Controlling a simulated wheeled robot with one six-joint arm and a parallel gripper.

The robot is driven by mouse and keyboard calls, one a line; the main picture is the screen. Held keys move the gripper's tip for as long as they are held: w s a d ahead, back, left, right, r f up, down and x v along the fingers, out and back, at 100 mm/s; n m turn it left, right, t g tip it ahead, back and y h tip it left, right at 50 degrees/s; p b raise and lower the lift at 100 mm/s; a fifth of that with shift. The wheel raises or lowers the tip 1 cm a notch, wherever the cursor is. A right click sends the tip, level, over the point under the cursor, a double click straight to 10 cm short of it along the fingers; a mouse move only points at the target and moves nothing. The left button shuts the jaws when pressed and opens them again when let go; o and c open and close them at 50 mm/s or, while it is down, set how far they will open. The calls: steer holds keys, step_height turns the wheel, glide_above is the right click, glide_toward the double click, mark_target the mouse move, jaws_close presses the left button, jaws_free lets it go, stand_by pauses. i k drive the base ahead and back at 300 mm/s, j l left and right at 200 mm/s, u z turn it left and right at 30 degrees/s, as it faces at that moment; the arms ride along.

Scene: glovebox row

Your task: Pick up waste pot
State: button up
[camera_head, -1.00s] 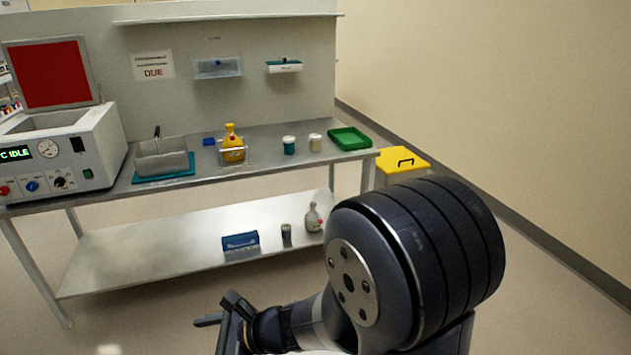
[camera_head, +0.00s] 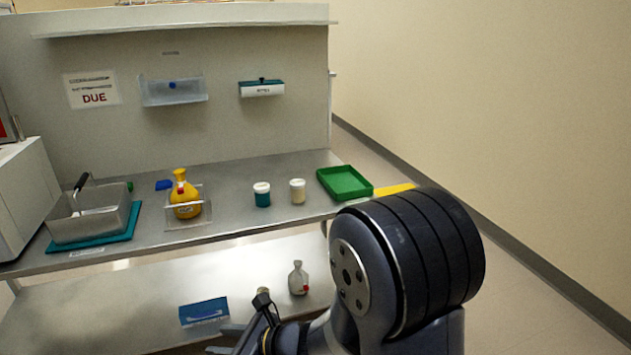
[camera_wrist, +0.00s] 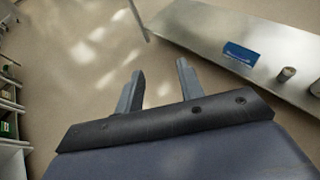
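Two small white-lidded pots stand on the bench top in the head view: a teal one (camera_head: 262,196) and a cream one (camera_head: 297,192). A third, grey-brown pot stands on the lower shelf; in the head view my arm mostly hides it, and in the wrist view it (camera_wrist: 286,74) is clear. I cannot read a label that tells which is the waste pot. My gripper (camera_wrist: 157,76) is open and empty, its two fingers apart over the floor. In the head view it is low, in front of the lower shelf, and partly cut off by the arm.
A green tray (camera_head: 345,182), a yellow bottle in a clear holder (camera_head: 184,196) and a metal basin (camera_head: 92,217) are on the bench. The lower shelf (camera_wrist: 210,30) holds a blue box (camera_head: 203,312) and a grey-white bottle (camera_head: 298,279). The floor to the right is clear.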

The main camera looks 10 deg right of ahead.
mark_target(297, 185)
steer(key=i+l, duration=0.3)
steer(key=i, duration=0.2)
steer(key=i+l+z, duration=0.1)
steer(key=i+l, duration=0.2)
steer(key=i, duration=0.2)
steer(key=i+l, duration=0.3)
steer(key=i, duration=0.2)
steer(key=i+l+z, duration=0.1)
steer(key=i+l, duration=0.15)
steer(key=i, duration=0.25)
